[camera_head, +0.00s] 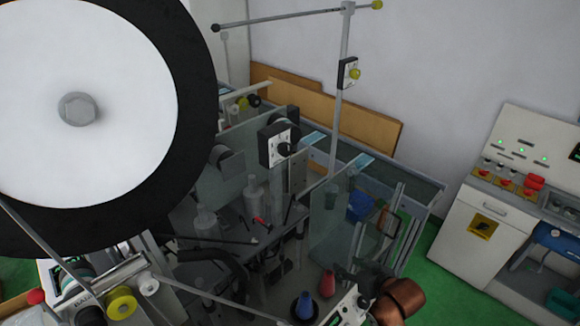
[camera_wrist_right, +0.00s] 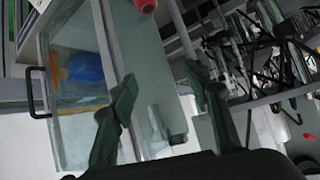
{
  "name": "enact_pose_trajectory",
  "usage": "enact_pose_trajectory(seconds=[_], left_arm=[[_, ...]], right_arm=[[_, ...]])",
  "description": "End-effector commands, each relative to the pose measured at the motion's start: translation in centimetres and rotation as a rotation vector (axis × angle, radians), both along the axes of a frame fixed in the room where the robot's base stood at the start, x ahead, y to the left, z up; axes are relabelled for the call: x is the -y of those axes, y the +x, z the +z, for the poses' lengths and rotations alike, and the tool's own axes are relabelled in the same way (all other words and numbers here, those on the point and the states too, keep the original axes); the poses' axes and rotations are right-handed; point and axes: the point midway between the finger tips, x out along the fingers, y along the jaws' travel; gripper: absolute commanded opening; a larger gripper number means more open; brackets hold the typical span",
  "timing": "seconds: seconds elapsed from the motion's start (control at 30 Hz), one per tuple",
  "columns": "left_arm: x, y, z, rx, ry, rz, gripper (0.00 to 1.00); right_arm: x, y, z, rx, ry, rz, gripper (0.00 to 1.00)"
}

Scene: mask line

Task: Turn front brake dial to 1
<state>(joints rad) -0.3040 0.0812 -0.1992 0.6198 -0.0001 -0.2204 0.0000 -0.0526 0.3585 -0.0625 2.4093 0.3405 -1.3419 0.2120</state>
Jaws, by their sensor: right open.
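A white plate with a round black dial (camera_head: 285,148) stands on the machine near the middle of the head view. Another white panel with a dark knob (camera_head: 362,301) shows at the bottom edge, partly cut off. I cannot tell which one is the front brake dial, and no dial setting is readable. My right gripper (camera_head: 346,272) is at the lower right of the machine, close to the lower panel and apart from the upper dial. In the right wrist view its two fingers (camera_wrist_right: 160,82) are spread, with nothing between them. My left gripper is not in view.
A large white reel with a black rim (camera_head: 90,90) fills the upper left. A glass panel (camera_head: 338,215) stands beside the gripper. A white control cabinet (camera_head: 485,235) stands right, with green floor (camera_head: 428,262) between.

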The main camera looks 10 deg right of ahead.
Motion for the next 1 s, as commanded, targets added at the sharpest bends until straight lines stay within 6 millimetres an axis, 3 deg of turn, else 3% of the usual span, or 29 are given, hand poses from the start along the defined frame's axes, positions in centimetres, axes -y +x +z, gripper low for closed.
enact_pose_trajectory(seconds=[0.03, 0.1, 0.23, 0.3, 0.4, 0.5, 0.6, 0.7, 1.0], left_arm=[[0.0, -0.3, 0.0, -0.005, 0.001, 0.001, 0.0], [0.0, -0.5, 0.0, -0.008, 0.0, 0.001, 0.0], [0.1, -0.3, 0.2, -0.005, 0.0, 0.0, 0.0], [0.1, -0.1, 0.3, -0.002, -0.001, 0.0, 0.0], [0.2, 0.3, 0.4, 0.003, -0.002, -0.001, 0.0], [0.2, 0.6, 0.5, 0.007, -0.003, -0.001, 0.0], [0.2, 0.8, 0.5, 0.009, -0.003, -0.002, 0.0], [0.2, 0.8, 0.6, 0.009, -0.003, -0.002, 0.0], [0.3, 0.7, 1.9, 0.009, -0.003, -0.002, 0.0]], right_arm=[[-0.8, 1.8, 3.4, 0.064, 0.014, 0.026, 0.45], [-2.2, 3.8, 8.2, 0.145, 0.044, 0.064, 0.45], [-5.4, 6.4, 18.8, 0.312, 0.108, 0.157, 0.45], [-7.3, 6.8, 24.5, 0.394, 0.14, 0.213, 0.45], [-9.5, 6.3, 31.3, 0.487, 0.18, 0.284, 0.45], [-11.2, 5.4, 35.9, 0.548, 0.206, 0.338, 0.45], [-12.1, 4.8, 38.4, 0.58, 0.221, 0.37, 0.45], [-12.7, 4.7, 39.5, 0.593, 0.23, 0.384, 0.45], [-15.2, 8.1, 39.8, 0.593, 0.234, 0.386, 0.45]])
